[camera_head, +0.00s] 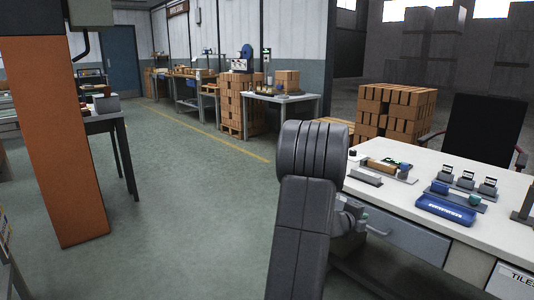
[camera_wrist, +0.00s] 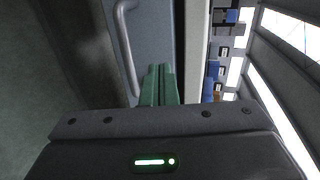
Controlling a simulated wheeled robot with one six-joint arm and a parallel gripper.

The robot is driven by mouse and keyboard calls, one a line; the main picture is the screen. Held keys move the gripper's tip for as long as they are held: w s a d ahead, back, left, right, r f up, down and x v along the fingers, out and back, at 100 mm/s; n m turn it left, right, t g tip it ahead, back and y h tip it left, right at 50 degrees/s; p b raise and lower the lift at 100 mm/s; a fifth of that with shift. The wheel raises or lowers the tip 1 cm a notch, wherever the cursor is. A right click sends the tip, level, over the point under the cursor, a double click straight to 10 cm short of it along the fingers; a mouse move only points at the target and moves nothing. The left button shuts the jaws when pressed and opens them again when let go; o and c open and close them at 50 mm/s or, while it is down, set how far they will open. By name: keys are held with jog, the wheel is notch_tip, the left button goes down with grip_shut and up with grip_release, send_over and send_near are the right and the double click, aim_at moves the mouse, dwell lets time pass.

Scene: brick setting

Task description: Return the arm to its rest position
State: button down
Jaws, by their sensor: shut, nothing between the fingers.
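My arm stands in the lower middle of the head view, its thick grey links in front of the left end of a white-topped workbench (camera_head: 430,178). My gripper shows in the wrist view as two green fingers (camera_wrist: 159,84) close together, shut with nothing held. In the head view most of the gripper is hidden behind my arm. In the wrist view the fingers are in front of a grey drawer front with a curved metal handle (camera_wrist: 125,45), beside the bench edge. I cannot tell whether they touch it.
The bench holds a blue tray (camera_head: 445,210), small devices (camera_head: 466,179) and a grey block (camera_head: 366,176). Stacked brick pallets (camera_head: 397,110) and a black chair (camera_head: 485,130) stand behind it. An orange column (camera_head: 62,140) and dark table (camera_head: 105,122) are left. The green floor between is clear.

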jog(key=f+v, duration=0.2)
jog(key=v, duration=0.9)
jog(key=s+a+f+v, duration=0.1)
jog(key=f+v, duration=0.2)
jog(key=v, duration=0.9)
jog(key=shift+a+f, duration=0.2)
jog(key=shift+a, duration=0.05)
jog(key=shift+f+b, duration=0.15)
jog(key=shift+b, duration=0.2)
